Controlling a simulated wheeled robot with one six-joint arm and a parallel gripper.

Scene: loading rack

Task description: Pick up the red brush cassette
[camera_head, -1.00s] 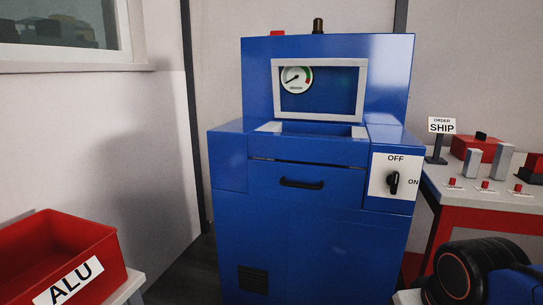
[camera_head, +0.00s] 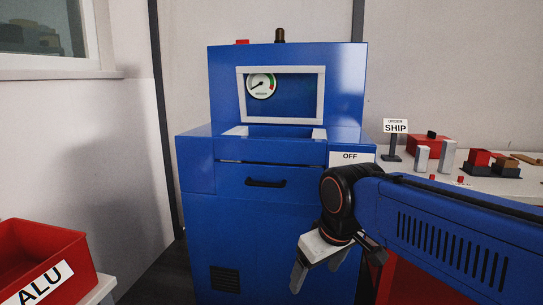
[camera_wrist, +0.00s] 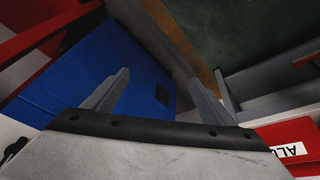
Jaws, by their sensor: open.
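A small red block on a dark base (camera_head: 480,158) stands on the white table at the right in the head view; it may be the red brush cassette, but it is too small to be sure. My gripper (camera_head: 318,272) hangs in front of the blue machine, fingers down, left of and lower than that table. In the wrist view my gripper (camera_wrist: 157,85) has its two fingers spread apart with nothing between them. No brush cassette can be made out in the wrist view.
The blue machine (camera_head: 265,215) has a gauge, a drawer handle and an OFF label. A SHIP sign (camera_head: 395,127), a red box (camera_head: 427,146) and grey blocks stand on the right table. A red ALU bin (camera_head: 40,262) is at lower left.

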